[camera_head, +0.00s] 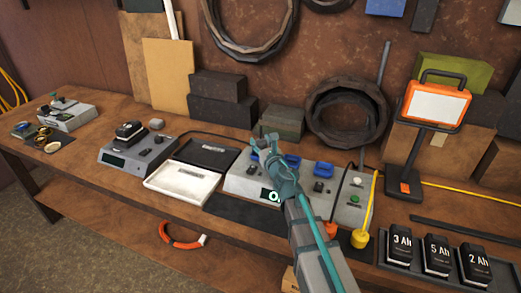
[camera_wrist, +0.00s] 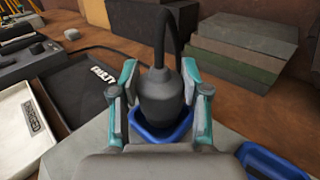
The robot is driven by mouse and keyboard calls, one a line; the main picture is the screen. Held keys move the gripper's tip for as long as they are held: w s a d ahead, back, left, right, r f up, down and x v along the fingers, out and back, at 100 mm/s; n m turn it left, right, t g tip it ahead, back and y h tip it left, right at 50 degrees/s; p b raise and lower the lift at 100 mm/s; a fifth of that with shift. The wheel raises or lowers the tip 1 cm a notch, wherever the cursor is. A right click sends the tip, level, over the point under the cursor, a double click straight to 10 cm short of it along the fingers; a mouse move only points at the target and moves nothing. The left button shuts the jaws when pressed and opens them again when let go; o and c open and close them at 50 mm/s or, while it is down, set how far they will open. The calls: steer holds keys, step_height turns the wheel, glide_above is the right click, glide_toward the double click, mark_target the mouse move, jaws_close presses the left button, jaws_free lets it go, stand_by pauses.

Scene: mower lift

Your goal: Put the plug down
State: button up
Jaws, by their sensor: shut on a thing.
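The plug (camera_wrist: 160,98) is dark grey with a black cable rising from its top. My gripper (camera_wrist: 160,92) is shut on it, one teal finger on each side. In the wrist view the plug stands upright with its lower end within the outline of a blue holder (camera_wrist: 150,137); whether it touches the bottom is hidden. A second blue holder (camera_wrist: 275,162) lies to the right. In the head view my gripper (camera_head: 266,143) is over the back left of the grey station (camera_head: 238,184), and my arm covers part of it.
A black tray (camera_head: 208,153) and a white tray (camera_head: 180,186) lie left of the station. An orange plug (camera_head: 331,229) and a yellow plug (camera_head: 360,239) hang at its front right. A work lamp (camera_head: 434,105) and labelled batteries (camera_head: 437,256) stand right. Dark boxes (camera_head: 220,98) stand behind.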

steer(key=shift+f, duration=0.45)
steer(key=shift+f+b, duration=0.25)
steer(key=shift+b, duration=0.1)
steer(key=o, duration=1.2)
